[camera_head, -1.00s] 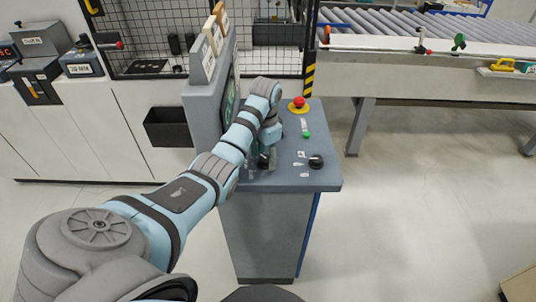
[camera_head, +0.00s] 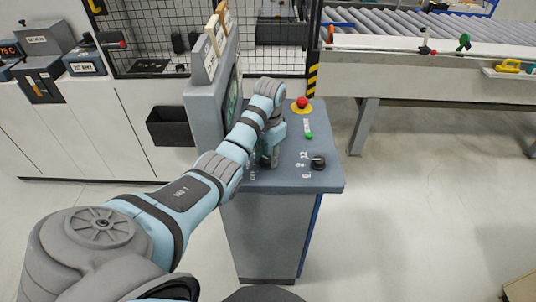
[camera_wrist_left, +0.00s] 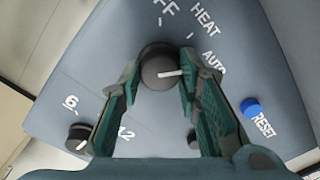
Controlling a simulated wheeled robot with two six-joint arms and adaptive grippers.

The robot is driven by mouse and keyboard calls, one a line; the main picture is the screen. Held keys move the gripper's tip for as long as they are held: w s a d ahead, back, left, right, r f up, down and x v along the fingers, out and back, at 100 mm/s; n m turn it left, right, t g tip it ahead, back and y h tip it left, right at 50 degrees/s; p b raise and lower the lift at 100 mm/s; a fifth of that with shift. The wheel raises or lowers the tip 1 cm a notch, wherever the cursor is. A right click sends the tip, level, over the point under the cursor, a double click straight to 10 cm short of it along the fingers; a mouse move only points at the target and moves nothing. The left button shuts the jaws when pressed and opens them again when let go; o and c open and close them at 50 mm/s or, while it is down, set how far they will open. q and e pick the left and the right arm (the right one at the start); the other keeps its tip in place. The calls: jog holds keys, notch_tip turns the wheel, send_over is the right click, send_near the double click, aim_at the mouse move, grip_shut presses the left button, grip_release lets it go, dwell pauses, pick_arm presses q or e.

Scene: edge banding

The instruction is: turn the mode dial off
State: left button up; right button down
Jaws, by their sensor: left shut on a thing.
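The mode dial (camera_wrist_left: 158,67) is a round black knob with a white pointer line, seen in the left wrist view among the labels OFF, HEAT and AUTO. Its line points right, toward the AUTO side. My left gripper (camera_wrist_left: 158,82) is shut on the dial, with one green finger on each side of it. In the head view my left gripper (camera_head: 269,160) reaches down onto the near left part of the console top, and the arm and fingers hide most of the dial. My right gripper is not in view.
The console top (camera_head: 290,178) also bears a second black knob (camera_head: 317,162), a green button (camera_head: 309,135) and a red emergency button (camera_head: 302,102) on yellow. A blue RESET button (camera_wrist_left: 250,107) shows in the wrist view. A screen housing (camera_head: 205,105) stands left of the gripper.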

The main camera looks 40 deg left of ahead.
pick_arm(q)
jog(key=n, duration=0.8)
jog(key=shift+w+a, duration=0.1)
jog(key=n, duration=0.4)
jog(key=shift+n, duration=1.9)
jog(key=shift+r, duration=0.1)
jog(key=o, duration=1.1)
jog(key=shift+o, duration=0.2)
